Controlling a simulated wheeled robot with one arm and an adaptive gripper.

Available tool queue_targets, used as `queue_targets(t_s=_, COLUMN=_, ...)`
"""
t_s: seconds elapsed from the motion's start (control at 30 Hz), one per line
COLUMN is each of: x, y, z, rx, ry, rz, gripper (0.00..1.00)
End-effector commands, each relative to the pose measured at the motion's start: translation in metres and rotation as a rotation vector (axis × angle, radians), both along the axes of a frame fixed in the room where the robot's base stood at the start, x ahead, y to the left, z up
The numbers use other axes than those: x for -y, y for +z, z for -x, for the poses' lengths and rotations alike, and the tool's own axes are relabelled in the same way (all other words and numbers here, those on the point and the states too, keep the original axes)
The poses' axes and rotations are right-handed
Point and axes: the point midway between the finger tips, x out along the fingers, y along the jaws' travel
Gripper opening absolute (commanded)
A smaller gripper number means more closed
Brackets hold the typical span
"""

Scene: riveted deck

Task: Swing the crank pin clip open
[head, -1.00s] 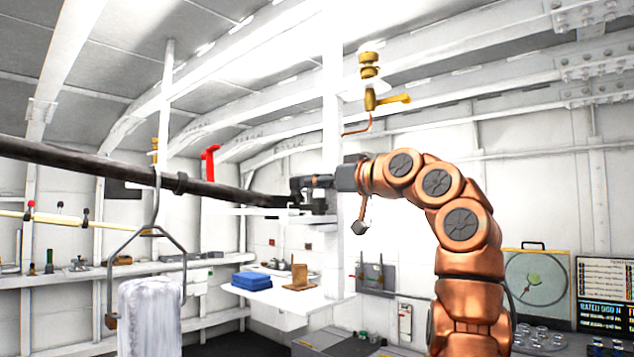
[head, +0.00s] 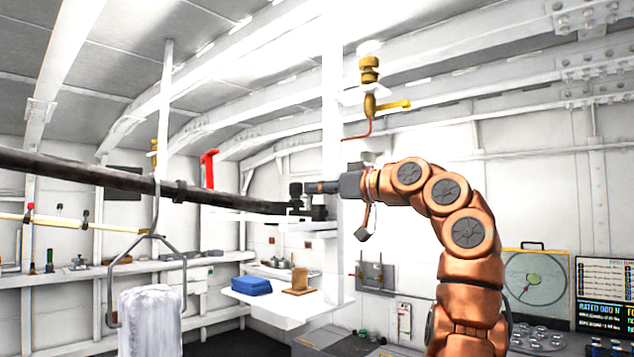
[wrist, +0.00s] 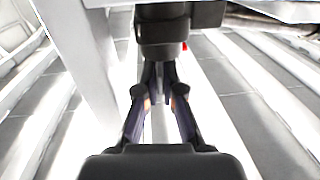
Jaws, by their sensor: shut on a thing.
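A small dark clip (head: 296,190) stands at the right end of a long dark bar (head: 110,177), beside the white post. My gripper (head: 312,188) reaches it from the right and is shut on it. In the wrist view, my gripper's fingers (wrist: 159,80) close together against a dark block (wrist: 168,32) at the top. The exact contact is small and partly hidden, and I cannot tell how far the clip is turned.
A white post (head: 333,90) stands close behind my gripper. A yellow valve (head: 370,105) with a copper pipe is above. A triangular hanger with a white towel (head: 150,322) hangs from the bar. A white shelf (head: 280,308) holds a blue item (head: 252,286).

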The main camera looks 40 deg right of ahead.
Motion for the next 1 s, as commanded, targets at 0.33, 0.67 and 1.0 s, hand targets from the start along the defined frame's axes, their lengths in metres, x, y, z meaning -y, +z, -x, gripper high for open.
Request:
queue_targets(t_s=0.33, x=0.0002, y=-0.0001, z=-0.0001, rx=0.002, ry=0.03, rz=0.002, gripper=0.0)
queue_targets(t_s=0.67, x=0.0003, y=0.0, z=0.0001, rx=0.002, ry=0.03, rz=0.002, gripper=0.27)
queue_targets(t_s=1.0, x=0.0007, y=-0.0001, z=0.0001, rx=0.002, ry=0.029, rz=0.002, gripper=0.31)
